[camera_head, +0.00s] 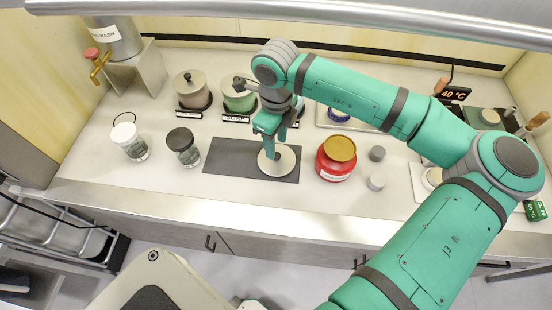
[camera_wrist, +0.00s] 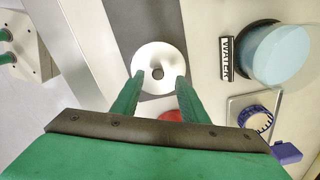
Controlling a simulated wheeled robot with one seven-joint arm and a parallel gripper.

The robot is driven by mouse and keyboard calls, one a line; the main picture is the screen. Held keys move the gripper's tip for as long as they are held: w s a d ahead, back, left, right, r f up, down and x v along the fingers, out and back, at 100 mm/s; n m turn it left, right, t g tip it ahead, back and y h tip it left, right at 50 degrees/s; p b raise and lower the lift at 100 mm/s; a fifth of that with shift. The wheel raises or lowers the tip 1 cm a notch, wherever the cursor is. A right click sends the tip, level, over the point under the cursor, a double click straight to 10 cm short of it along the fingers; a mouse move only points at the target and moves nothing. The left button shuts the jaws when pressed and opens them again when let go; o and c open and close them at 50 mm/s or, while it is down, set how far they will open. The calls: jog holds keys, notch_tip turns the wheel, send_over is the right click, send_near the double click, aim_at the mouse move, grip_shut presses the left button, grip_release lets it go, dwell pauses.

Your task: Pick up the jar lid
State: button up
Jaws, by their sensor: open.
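A pale metallic round lid (camera_head: 283,164) with a small centre knob or hole lies on the dark mat (camera_head: 225,158). I take it to be the jar lid. My gripper (camera_head: 270,150) points down over it, and its lower end hides part of the lid in the head view. In the wrist view the lid (camera_wrist: 158,58) sits between and just beyond the fingertips (camera_wrist: 158,82). The fingers are spread with nothing between them. Whether the fingertips touch the lid, I cannot tell.
A red jar with a golden lid (camera_head: 336,158) stands right of the mat, near two small grey cylinders (camera_head: 377,153). Two glass jars (camera_head: 131,142) stand left. Lidded canisters (camera_head: 192,92) stand behind. In the wrist view a light blue canister (camera_wrist: 285,52) labelled WATER is at right.

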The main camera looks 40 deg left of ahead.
aim_at(277, 155)
jog(key=f, duration=0.3)
jog(key=shift+s+d+f, duration=0.25)
jog(key=shift+f, duration=0.05)
jog(key=shift+w+f, duration=0.15)
jog(key=shift+f, duration=0.25)
grip_shut()
jog(key=shift+r, duration=0.15)
